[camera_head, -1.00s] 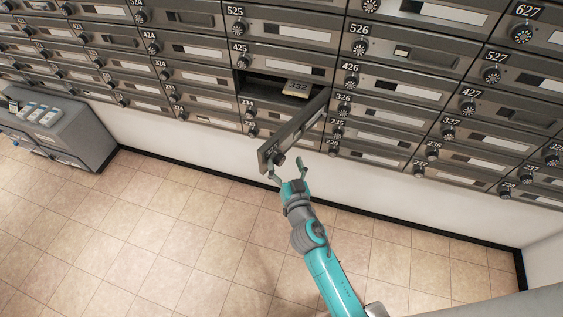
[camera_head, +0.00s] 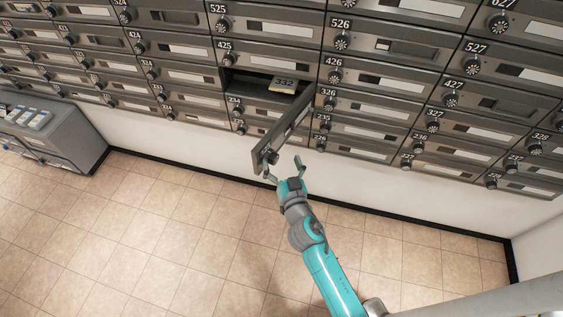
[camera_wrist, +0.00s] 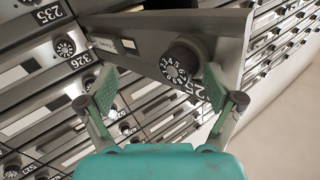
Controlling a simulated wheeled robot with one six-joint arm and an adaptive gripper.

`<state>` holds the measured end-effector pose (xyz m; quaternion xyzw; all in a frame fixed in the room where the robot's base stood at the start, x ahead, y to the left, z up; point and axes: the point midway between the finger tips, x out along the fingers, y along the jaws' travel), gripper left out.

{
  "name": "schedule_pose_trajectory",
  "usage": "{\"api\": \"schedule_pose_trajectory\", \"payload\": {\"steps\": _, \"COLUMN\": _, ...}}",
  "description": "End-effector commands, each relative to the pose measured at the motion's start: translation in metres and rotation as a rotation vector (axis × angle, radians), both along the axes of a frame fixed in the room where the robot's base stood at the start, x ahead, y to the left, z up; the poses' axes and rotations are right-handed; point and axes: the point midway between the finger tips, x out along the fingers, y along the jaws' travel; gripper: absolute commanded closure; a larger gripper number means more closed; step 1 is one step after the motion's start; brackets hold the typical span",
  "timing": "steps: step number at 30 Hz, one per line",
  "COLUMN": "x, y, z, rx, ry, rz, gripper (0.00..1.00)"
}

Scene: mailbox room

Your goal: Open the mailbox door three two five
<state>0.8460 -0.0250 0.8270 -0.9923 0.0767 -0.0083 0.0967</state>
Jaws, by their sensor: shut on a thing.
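The mailbox door 325 (camera_head: 285,128) stands swung open on its right side, its free end toward me. Its dial (camera_wrist: 182,65) and part of its number show in the wrist view. The exact contact is partly hidden. The open compartment (camera_head: 245,81) under 425 is dark inside and holds a yellowish piece marked 332 (camera_head: 284,84).
Closed mailbox doors surround the opening, with door 326 (camera_head: 362,107) to the right and 425 (camera_head: 262,58) above. A grey cabinet (camera_head: 50,135) stands at the left wall. The tiled floor (camera_head: 130,230) is clear.

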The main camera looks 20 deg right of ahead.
Motion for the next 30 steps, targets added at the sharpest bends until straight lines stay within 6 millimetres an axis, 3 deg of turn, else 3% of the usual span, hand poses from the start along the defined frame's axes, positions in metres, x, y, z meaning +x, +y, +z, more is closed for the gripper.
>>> {"api": "schedule_pose_trajectory", "payload": {"steps": 2, "x": 0.002, "y": -0.007, "z": 0.005, "rx": 0.001, "ry": -0.006, "rz": -0.018, "gripper": 0.72}}
{"api": "schedule_pose_trajectory", "payload": {"steps": 3, "x": 0.002, "y": -0.007, "z": 0.005, "rx": 0.001, "ry": -0.006, "rz": -0.018, "gripper": 0.11}}
{"api": "schedule_pose_trajectory", "payload": {"steps": 5, "x": 0.002, "y": -0.007, "z": 0.005, "rx": 0.001, "ry": -0.005, "rz": -0.018, "gripper": 0.25}}
{"api": "schedule_pose_trajectory", "payload": {"steps": 14, "x": -0.004, "y": -0.005, "z": 0.001, "rx": 0.001, "ry": 0.0, "rz": -0.014, "gripper": 0.25}}
{"api": "schedule_pose_trajectory", "payload": {"steps": 30, "x": -0.09, "y": 0.011, "z": 0.002, "rx": -0.001, "ry": -0.001, "rz": -0.01, "gripper": 0.25}}
